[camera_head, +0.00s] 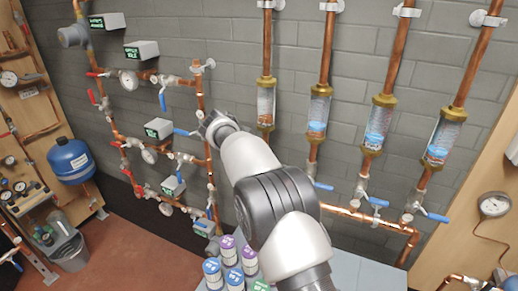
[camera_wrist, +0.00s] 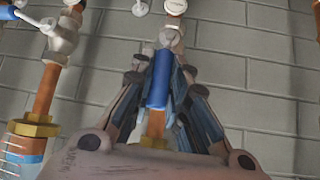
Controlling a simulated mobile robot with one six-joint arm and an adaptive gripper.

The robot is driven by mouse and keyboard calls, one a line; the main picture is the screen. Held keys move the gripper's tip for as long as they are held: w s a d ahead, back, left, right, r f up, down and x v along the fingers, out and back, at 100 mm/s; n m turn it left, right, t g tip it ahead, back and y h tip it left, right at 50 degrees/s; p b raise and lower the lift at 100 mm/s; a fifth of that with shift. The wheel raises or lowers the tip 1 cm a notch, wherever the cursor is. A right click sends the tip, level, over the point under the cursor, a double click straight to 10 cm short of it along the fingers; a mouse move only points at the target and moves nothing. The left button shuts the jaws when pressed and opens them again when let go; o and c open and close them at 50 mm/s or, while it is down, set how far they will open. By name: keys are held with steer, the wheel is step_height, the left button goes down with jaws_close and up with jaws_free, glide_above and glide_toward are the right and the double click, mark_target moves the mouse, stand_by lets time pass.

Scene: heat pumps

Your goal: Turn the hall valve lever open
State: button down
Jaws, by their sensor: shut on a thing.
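In the wrist view my gripper (camera_wrist: 166,68) is shut on a blue lever handle (camera_wrist: 158,80), which lies between its dark fingers. A pale metal valve part (camera_wrist: 170,38) shows just beyond the fingertips. In the head view my gripper (camera_head: 217,123) is at the pipework on the grey wall, and my arm hides much of what is in front of it. A blue lever (camera_head: 186,132) shows just left of it. I cannot tell from the head view which lever is held, nor the exact angle of the held one.
Several sight glasses (camera_head: 318,112) stand on copper pipes to the right, with blue levers (camera_head: 434,216) below. Left are red levers, gauges (camera_head: 129,80) and small displays (camera_head: 141,50). Coloured cans (camera_head: 233,276) stand below my arm. A blue tank (camera_head: 71,160) hangs at far left.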

stand_by(0.4)
steer(key=c, duration=1.6)
jaws_free()
steer(key=shift+o, duration=0.2)
steer(key=shift+a, duration=0.1)
steer(key=v, duration=1.2)
steer(key=shift+w, duration=0.1)
